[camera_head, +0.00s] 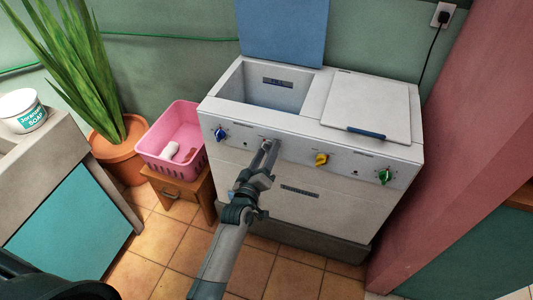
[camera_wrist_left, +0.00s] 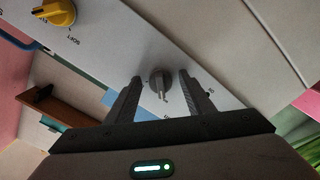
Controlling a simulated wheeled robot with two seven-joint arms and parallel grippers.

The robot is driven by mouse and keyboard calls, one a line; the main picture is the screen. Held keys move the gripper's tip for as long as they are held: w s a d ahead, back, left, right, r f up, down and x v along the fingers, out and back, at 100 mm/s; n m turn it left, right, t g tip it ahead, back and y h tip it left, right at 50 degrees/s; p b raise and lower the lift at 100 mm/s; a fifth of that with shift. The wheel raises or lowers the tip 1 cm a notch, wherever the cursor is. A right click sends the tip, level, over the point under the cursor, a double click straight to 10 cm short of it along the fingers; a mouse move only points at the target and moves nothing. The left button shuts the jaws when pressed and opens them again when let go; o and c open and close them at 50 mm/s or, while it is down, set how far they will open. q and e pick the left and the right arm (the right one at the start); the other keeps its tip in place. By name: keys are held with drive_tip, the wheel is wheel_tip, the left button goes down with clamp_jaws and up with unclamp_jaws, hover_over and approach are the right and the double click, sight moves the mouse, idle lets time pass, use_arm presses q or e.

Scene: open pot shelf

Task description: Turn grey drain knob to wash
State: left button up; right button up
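The white twin-tub washing machine (camera_head: 310,205) stands against the wall, with its knobs along the front panel. My left gripper (camera_head: 268,146) is at the middle of that panel and largely covers the grey knob in the head view. In the left wrist view the grey drain knob (camera_wrist_left: 159,84) shows between the two fingers of my left gripper (camera_wrist_left: 160,75). The fingers are open, with a visible gap on both sides of the knob. Whether the fingertips reach past its face is hard to tell. My right gripper is not in view.
A blue knob (camera_head: 220,134) is left of the gripper; a yellow knob (camera_head: 321,159) and a green knob (camera_head: 384,176) are to the right. The left tub lid (camera_head: 283,32) stands open. A pink basket (camera_head: 172,138) on a wooden stool (camera_head: 184,190) is beside the machine.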

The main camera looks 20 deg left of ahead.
use_arm(q)
drive_tip(key=shift+s, duration=0.1)
drive_tip(key=shift+s+f, duration=0.1)
drive_tip(key=shift+s, duration=0.35)
drive_tip(key=s+b, duration=0.1)
drive_tip(key=s, duration=1.5)
drive_tip(key=shift+s+a, duration=0.2)
drive_tip(key=shift+a, duration=0.1)
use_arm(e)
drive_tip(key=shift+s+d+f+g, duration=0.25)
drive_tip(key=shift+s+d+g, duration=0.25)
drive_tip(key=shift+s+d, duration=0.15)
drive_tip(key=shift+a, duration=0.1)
